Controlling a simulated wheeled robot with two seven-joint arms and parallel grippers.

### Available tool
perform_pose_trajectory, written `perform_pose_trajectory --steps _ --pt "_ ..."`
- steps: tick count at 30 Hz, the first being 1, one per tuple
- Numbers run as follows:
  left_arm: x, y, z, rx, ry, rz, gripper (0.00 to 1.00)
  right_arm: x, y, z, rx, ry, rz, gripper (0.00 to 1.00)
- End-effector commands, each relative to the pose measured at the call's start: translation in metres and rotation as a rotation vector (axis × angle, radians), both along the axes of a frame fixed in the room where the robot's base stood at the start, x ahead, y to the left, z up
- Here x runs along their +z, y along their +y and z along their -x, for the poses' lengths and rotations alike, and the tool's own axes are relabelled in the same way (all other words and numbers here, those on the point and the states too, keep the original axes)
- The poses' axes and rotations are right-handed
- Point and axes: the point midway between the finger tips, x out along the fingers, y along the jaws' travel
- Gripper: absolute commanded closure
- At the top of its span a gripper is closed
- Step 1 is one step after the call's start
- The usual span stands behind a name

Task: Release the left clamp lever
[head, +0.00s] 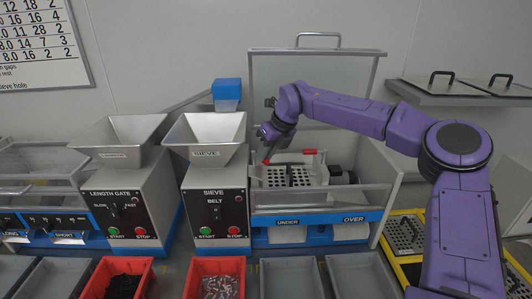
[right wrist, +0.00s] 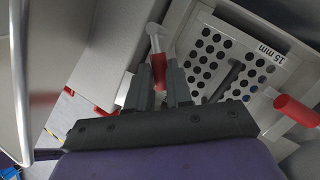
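The left clamp lever (right wrist: 159,62) has a grey arm and a red grip, and the grip sits between the two fingers of my right gripper (right wrist: 160,78) in the right wrist view. The fingers look closed against its sides. In the head view my right gripper (head: 267,150) points down at the left end of the sieve unit, and covers part of that lever. The right clamp lever (head: 310,152) has a red grip, which also shows in the right wrist view (right wrist: 297,110), apart from my gripper. My left gripper is not in view.
A perforated sieve plate (right wrist: 222,62) marked 15 mm lies between the levers. A raised clear cover (head: 312,75) stands behind it. The sieve hopper (head: 205,135) is close on the left. Red bins (head: 128,268) and grey bins (head: 290,278) stand in front.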

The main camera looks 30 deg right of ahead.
Motion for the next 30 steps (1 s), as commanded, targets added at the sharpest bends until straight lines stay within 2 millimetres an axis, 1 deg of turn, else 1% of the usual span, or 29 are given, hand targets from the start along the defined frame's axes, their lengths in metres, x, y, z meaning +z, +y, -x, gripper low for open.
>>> perform_pose_trajectory --steps 5,7,10,13,15,17,21,29,30 --pt "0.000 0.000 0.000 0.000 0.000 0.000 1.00 -0.001 0.001 -0.001 0.002 -0.002 0.002 1.00" --pt "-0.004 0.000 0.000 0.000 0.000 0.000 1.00 -0.003 0.001 -0.001 -0.007 -0.002 0.003 1.00" --pt "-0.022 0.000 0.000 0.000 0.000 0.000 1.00 -0.008 0.005 0.000 -0.073 -0.003 0.004 1.00" --pt "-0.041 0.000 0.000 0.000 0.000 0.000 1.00 -0.010 0.011 0.000 -0.184 -0.004 0.005 1.00" --pt "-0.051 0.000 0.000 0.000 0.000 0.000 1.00 -0.009 0.015 0.000 -0.263 -0.005 0.005 1.00" --pt "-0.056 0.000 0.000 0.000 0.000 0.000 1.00 -0.007 0.018 0.000 -0.319 -0.004 0.004 1.00" --pt "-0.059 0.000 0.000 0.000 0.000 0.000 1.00 -0.002 0.020 -0.001 -0.388 -0.003 0.003 1.00" --pt "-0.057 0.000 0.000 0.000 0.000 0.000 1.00 -0.001 0.020 -0.001 -0.393 -0.002 0.002 1.00" --pt "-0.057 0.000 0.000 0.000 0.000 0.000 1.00 -0.001 0.020 -0.001 -0.393 -0.002 0.002 0.70"
